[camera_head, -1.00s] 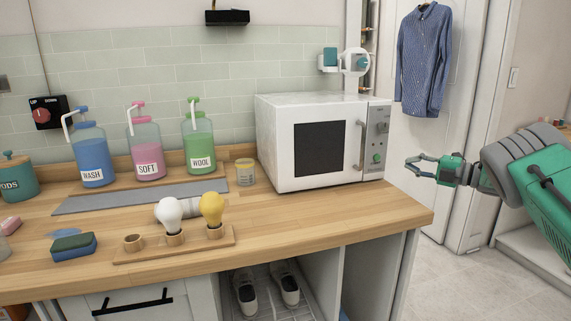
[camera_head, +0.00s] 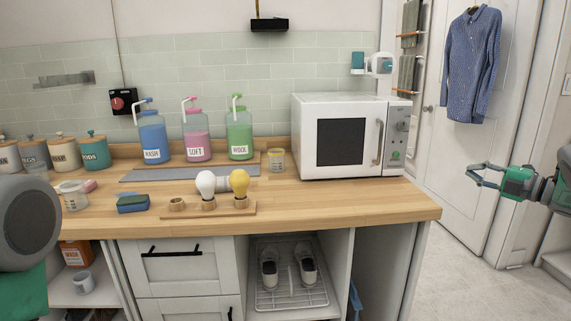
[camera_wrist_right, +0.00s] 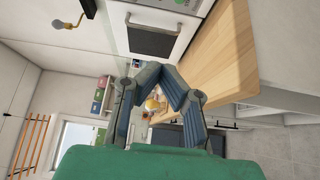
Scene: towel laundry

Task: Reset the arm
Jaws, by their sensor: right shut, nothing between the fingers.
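My right gripper (camera_head: 474,175) is in the air to the right of the counter, in front of the white door. It is shut and empty, and it touches nothing. In the right wrist view, its fingers (camera_wrist_right: 163,76) come together, with the wooden counter (camera_wrist_right: 222,62) and the white microwave (camera_wrist_right: 158,40) beyond. On my left side, only a grey and green arm part shows at the left edge of the head view. The left gripper itself is outside the picture.
The microwave (camera_head: 344,178) stands at the right end of the wooden counter (camera_head: 330,207). Labelled bottles, a blue-green sponge (camera_head: 132,203) and a bulb stand (camera_head: 228,214) are to its left. A blue shirt (camera_head: 470,65) hangs on the door. The floor (camera_head: 470,285) below my right gripper is clear.

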